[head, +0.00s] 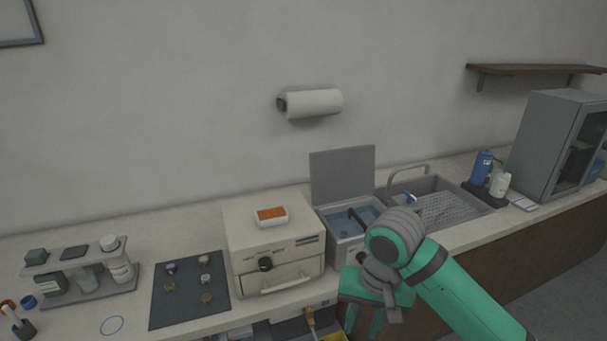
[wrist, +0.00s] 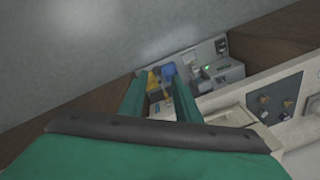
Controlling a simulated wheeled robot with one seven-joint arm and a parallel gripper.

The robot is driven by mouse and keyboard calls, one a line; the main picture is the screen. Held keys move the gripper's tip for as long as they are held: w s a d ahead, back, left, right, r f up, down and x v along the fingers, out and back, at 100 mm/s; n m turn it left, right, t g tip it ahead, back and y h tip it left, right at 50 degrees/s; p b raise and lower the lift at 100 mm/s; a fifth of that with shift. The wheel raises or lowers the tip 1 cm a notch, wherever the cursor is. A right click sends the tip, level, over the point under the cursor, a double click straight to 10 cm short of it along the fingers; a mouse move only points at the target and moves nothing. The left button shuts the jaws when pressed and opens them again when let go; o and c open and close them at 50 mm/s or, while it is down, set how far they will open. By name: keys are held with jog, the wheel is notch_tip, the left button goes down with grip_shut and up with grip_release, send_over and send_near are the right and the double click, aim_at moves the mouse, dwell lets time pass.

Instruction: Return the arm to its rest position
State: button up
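My green gripper (head: 362,328) hangs in front of the counter edge, below the grey open-lidded basin unit in the head view. Its two fingers point down and stand apart with nothing between them. The gap between the fingers also shows in the wrist view (wrist: 157,80), where the floor-level area and items lie well beyond the fingertips. My green arm comes in from the lower right of the head view and bends at a grey-ringed joint.
A cream press (head: 278,280) with a front handle carries a white tray with an orange-brown block (head: 271,213). An open-lidded grey basin (head: 342,175), a sink (head: 466,206) and a grey cabinet (head: 545,135) stand rightward. A dark mat (head: 188,310) and bottle rack (head: 95,293) are left.

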jog(key=w+a+m+t+y, duration=0.1)
jog(key=w+a+t+y, duration=0.25)
jog(key=a, duration=0.55)
jog(key=w+a+t+y, duration=0.3)
jog(key=a+t+y, duration=0.15)
jog(key=a, duration=0.45)
jog(key=w+a+m+t+y, duration=0.1)
jog(key=w+a+t+y, duration=0.25)
jog(key=a, duration=0.55)
jog(key=s+d+f+m+t+h, duration=0.25)
jog(key=s+f+h, duration=0.25)
jog(key=s+f, duration=0.35)
jog(key=s+d+f+m+t+h, duration=0.2)
jog(key=s+d+f+h, duration=0.25)
jog(key=s+f, duration=0.4)
jog(key=s+d+n+h, duration=0.1)
jog(key=s+d+n, duration=0.1)
jog(key=s, duration=0.5)
jog(key=s+d+f+n+h, duration=0.1)
jog(key=s+d+n, duration=0.2)
jog(key=s, duration=0.5)
jog(key=s+d+n+g, duration=0.1)
jog(key=s+d+n, duration=0.2)
jog(key=s, duration=0.5)
jog(key=shift+f+n+h, duration=0.15)
jog(key=shift+n+h, duration=0.25)
jog(key=shift+n, duration=0.05)
jog(key=shift+w+d, duration=0.1)
